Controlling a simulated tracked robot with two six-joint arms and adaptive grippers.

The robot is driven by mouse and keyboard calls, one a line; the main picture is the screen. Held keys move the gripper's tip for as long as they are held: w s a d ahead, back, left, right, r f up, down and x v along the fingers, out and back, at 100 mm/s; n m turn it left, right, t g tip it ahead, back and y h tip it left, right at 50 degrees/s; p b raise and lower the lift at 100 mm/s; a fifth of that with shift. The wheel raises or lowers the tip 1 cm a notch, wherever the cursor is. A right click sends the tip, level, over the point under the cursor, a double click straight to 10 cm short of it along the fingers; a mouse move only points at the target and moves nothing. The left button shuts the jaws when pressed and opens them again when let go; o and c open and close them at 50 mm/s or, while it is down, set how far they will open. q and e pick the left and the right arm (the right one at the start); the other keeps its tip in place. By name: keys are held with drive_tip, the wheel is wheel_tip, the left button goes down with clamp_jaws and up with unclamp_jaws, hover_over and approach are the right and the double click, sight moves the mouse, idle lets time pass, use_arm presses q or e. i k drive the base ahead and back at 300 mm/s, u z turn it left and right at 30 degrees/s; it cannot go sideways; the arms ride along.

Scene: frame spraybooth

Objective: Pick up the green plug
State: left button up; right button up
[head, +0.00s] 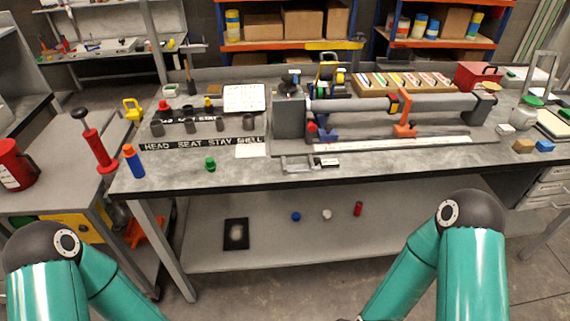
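A small green plug (210,164) stands upright on the grey workbench (400,156) near its front edge, left of centre. It is just in front of the black strip lettered "HEAD SEAT STAY SHELL" (200,143). Nothing covers it. My two teal arms show at the bottom left and bottom right, in front of the bench and apart from it. Their links run out of the bottom of the picture, so neither gripper is in view.
A lower shelf (270,247) holds small parts.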

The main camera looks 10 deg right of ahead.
sight(210, 165)
drive_tip(key=u, duration=0.85)
drive_tip(key=i, duration=0.15)
drive_tip(key=z, duration=2.9)
drive_tip(key=k, duration=0.1)
drive_tip(key=u, duration=0.4)
drive_tip(key=k, duration=1.15)
drive_tip(key=u, duration=1.1)
drive_tip(key=i, duration=1.65)
drive_tip(key=z, duration=0.05)
